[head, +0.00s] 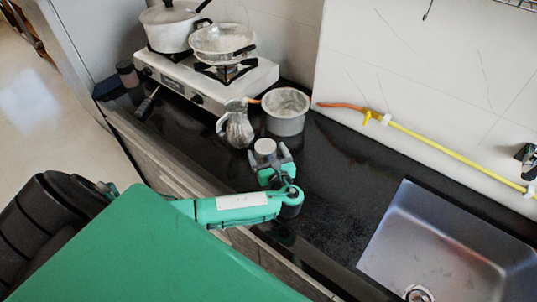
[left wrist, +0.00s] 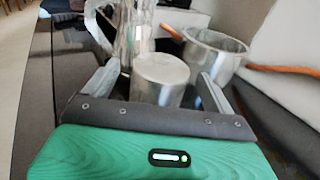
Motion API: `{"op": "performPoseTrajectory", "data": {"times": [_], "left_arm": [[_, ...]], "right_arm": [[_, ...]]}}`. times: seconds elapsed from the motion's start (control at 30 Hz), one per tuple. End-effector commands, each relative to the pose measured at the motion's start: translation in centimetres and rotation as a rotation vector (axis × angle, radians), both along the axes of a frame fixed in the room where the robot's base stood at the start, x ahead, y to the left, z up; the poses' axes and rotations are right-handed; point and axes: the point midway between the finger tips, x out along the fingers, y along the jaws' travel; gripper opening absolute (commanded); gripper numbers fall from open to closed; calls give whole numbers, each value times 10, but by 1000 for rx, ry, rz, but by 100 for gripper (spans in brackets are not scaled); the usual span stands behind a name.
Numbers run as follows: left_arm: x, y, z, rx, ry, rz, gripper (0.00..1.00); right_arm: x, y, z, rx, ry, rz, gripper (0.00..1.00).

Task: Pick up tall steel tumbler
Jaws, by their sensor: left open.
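The steel tumbler (head: 265,146) stands on the dark counter, a plain grey cylinder with a pale flat top. In the left wrist view the tumbler (left wrist: 161,72) is between the two fingers, with a gap visible on each side. My left gripper (head: 269,155) is open, its fingers to either side of the tumbler. The tumbler's lower part is hidden by the gripper body in the left wrist view. My right gripper is not in view.
A shiny jug (head: 236,128) stands just behind the tumbler to the left, and a steel pot (head: 286,113) behind it to the right. A white gas stove (head: 190,80) with pots is farther back. A sink (head: 440,250) is at right. A yellow hose (head: 450,152) runs along the wall.

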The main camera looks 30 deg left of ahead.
Motion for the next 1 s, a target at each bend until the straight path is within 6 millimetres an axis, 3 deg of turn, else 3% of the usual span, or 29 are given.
{"op": "performPoseTrajectory", "data": {"times": [0.27, 0.6, 0.67, 0.9, 1.0], "left_arm": [[26, 27, 6, 6, 1, 1, 88], [33, 36, 2, 2, 1, -2, 88], [33, 36, 2, 2, 1, -1, 80], [33, 36, 3, 1, 0, -1, 35], [33, 36, 2, 1, 0, -1, 35]], "right_arm": [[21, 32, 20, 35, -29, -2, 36], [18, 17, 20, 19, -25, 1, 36], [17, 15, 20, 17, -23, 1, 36], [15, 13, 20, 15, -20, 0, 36], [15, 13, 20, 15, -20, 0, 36]]}}
